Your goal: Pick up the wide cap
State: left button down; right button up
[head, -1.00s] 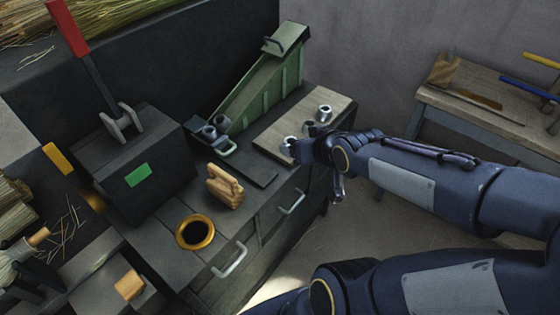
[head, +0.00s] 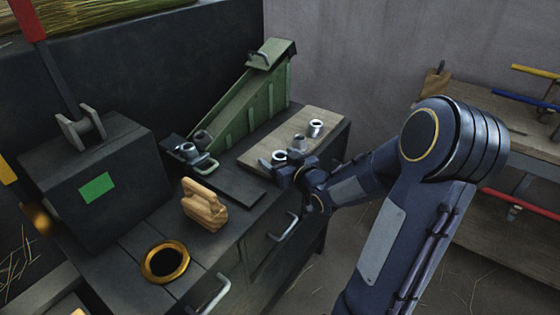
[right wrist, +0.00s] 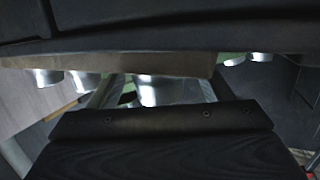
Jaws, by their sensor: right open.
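Three metal caps stand on the pale wooden board (head: 262,140): a far one (head: 316,127), a middle one (head: 299,142) and a near one (head: 279,156). Which is the wide cap I cannot tell for sure by size. My right gripper (head: 275,164) is at the near cap, low over the board. In the right wrist view its fingers are open, one on each side of a shiny cap (right wrist: 150,90); contact cannot be made out. Two other caps (right wrist: 45,77) (right wrist: 83,80) show at left there. My left gripper is out of view.
A wooden block with a handle (head: 204,205), a gold-rimmed hole (head: 165,262) and a dark box (head: 95,175) are on the bench to the left.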

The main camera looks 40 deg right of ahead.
jog(key=shift+x, duration=0.95)
jog(key=shift+s, duration=0.1)
jog(key=shift+c, duration=0.3)
jog(key=c, duration=1)
jog(key=shift+o, duration=0.2)
